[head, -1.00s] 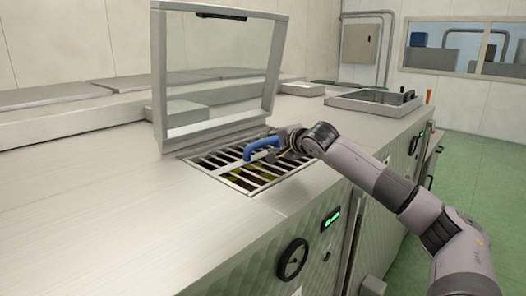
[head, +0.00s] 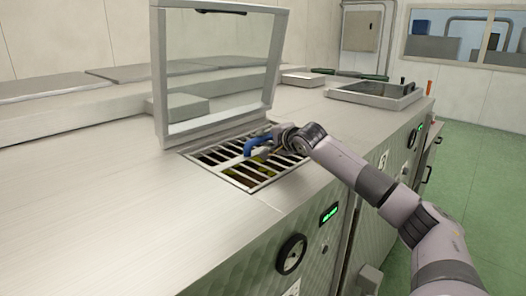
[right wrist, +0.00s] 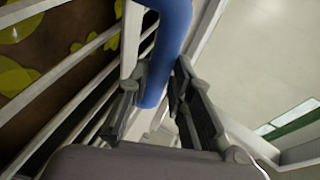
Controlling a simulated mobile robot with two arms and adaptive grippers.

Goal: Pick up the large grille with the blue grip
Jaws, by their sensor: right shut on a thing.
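The large grille (head: 217,160) is a grey frame of parallel bars. It lies in the opening of the steel machine top, under a raised glazed lid. Its blue grip (head: 257,143) stands above the bars. My right gripper (head: 270,148) reaches in from the right and is shut on the blue grip. In the right wrist view the blue grip (right wrist: 170,35) runs down between the two dark fingers (right wrist: 159,88). The fingers hide part of the grip. My left gripper is out of view.
The raised lid (head: 158,85) stands behind the opening, close to my right gripper. Yellow-green olives or pulp (right wrist: 20,78) show below the bars. A second framed hatch (head: 372,97) is farther right. The steel top to the left is clear.

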